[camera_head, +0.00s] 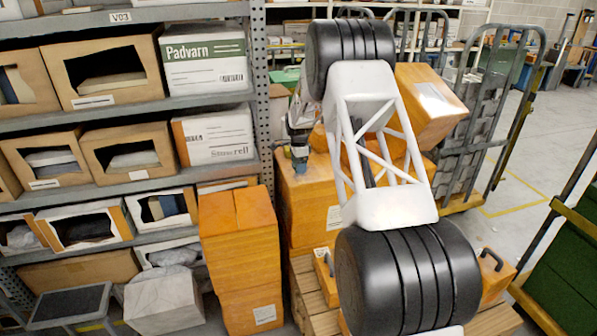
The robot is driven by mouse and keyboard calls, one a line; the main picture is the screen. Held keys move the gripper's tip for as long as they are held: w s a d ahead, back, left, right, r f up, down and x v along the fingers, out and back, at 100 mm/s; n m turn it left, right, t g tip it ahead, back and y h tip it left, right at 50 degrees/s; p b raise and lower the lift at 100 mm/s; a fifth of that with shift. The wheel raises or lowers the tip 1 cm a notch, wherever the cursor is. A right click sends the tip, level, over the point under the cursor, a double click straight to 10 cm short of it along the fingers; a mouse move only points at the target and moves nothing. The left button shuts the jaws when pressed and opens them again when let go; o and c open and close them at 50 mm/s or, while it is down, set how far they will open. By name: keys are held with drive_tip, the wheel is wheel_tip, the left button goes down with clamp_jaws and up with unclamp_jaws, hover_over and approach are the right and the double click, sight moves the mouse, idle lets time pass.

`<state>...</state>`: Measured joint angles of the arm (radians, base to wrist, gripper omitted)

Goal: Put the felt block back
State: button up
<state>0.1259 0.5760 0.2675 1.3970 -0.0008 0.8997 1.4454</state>
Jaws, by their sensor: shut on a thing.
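My gripper (299,156) shows only in part, small and dark, left of my arm and in front of the orange cartons. It looks shut, with its fingers pointing down. What lies between the fingers is too small and too covered to make out clearly; I cannot pick out the felt block's shape or colour. No other thing in view can be told to be the felt block.
A grey shelf rack (185,102) with open cardboard bins fills the left. Orange cartons (240,245) stand beside it. Stacked boxes rest on a wooden pallet (312,291). A wheeled cage trolley (478,120) stands right; the floor (545,150) beyond is clear.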

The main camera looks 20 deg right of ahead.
drive_tip(key=shift+w, duration=0.35)
drive_tip(key=shift+f, duration=1.8)
drive_tip(key=shift+f, duration=0.1)
drive_tip(key=o, duration=1)
drive_tip(key=shift+c, duration=0.2)
wheel_tip(320, 180, up, 12)
drive_tip(key=shift+s+r, duration=0.1)
drive_tip(key=shift+r, duration=0.1)
